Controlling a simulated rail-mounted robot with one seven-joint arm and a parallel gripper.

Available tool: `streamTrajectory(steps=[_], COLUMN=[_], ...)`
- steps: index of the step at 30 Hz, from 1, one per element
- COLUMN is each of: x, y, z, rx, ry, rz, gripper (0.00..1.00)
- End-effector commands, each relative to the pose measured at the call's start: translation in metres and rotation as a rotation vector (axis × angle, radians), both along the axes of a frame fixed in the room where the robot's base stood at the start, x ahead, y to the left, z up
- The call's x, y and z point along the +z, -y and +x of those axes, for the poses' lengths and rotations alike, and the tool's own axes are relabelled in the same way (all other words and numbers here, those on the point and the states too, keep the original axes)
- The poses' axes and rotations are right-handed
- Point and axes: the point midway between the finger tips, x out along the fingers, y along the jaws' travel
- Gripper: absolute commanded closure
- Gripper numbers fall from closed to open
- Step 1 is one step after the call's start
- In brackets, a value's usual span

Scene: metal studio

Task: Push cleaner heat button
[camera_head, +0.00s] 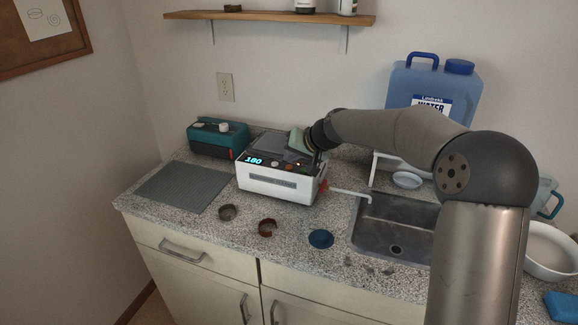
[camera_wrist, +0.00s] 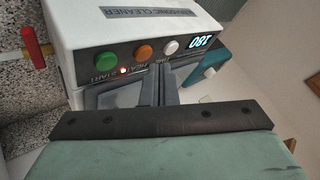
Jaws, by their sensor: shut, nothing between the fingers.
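The white ultrasonic cleaner (camera_head: 275,186) stands on the counter with its display lit at 180. In the wrist view its front panel (camera_wrist: 185,35) appears upside down, with a green button (camera_wrist: 106,61), an orange button (camera_wrist: 144,52) and a white button (camera_wrist: 170,46) in a row. The words HEAT and START show near the orange and green buttons, and a small light glows there. My gripper (camera_wrist: 158,75) is shut and empty, its dark fingers close to the button row. Contact with any button cannot be made out. In the head view my gripper (camera_head: 318,152) is over the cleaner's right side, partly hidden by my wrist.
A red-handled valve (camera_wrist: 33,47) sticks out of the cleaner's side. A teal box (camera_head: 218,138) and a grey mat (camera_head: 184,187) lie to the left. A sink (camera_head: 385,232) and a blue water jug (camera_head: 464,90) are right.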

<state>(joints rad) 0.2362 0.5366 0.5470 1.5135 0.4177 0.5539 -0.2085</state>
Motion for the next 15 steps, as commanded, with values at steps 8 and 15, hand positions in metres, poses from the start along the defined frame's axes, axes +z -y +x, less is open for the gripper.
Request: streamTrajectory(steps=[8, 15], x=[-0.001, -0.0092], y=[0.0, 0.0], z=[0.0, 0.0001], rx=[0.0, 0.0], ry=[0.0, 0.0], rz=[0.0, 0.0], gripper=[1.0, 1.0])
